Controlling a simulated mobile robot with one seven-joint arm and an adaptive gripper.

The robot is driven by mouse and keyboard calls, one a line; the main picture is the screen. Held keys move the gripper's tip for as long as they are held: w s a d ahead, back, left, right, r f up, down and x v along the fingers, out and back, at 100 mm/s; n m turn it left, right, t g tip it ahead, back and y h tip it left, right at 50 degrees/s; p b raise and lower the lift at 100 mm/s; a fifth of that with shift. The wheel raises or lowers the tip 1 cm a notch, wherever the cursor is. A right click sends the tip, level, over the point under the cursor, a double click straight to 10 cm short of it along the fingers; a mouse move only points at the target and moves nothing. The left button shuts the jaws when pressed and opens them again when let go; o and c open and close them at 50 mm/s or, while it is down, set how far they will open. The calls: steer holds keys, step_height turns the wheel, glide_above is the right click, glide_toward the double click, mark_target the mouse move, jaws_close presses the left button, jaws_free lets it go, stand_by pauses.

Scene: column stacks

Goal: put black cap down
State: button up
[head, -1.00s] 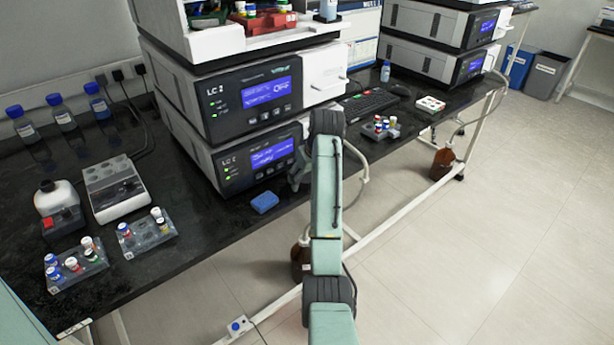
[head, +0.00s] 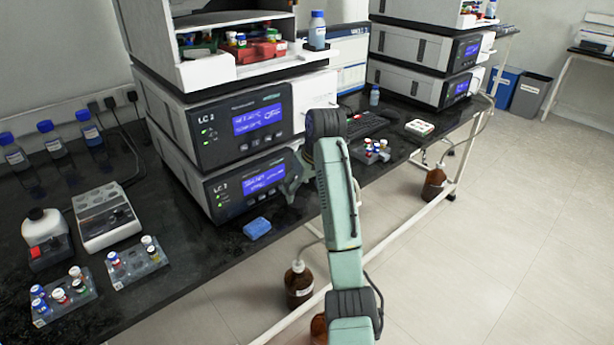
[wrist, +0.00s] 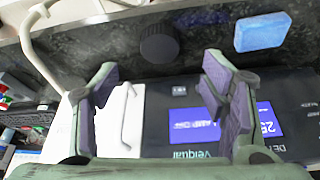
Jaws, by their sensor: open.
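The black cap (wrist: 160,43) is a dark, round, ridged piece. In the wrist view it lies on the black bench top, close to the front of an LC unit. My gripper (wrist: 160,88) is open, with its two purple-padded fingers spread wide and nothing between them. The cap is beyond the fingertips and apart from them. In the head view my gripper (head: 291,187) is mostly hidden behind my arm, beside the lower LC unit. I cannot make out the cap in the head view.
A blue sponge (head: 257,228) lies near the bench edge; it also shows in the wrist view (wrist: 262,32). The stacked LC units (head: 240,125) stand close behind my gripper. Vial racks (head: 137,262) are at left. Brown bottles (head: 298,285) stand below the bench.

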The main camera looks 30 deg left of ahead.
steer(key=v, duration=0.4)
steer(key=shift+s+r, duration=0.1)
stand_by(1.3)
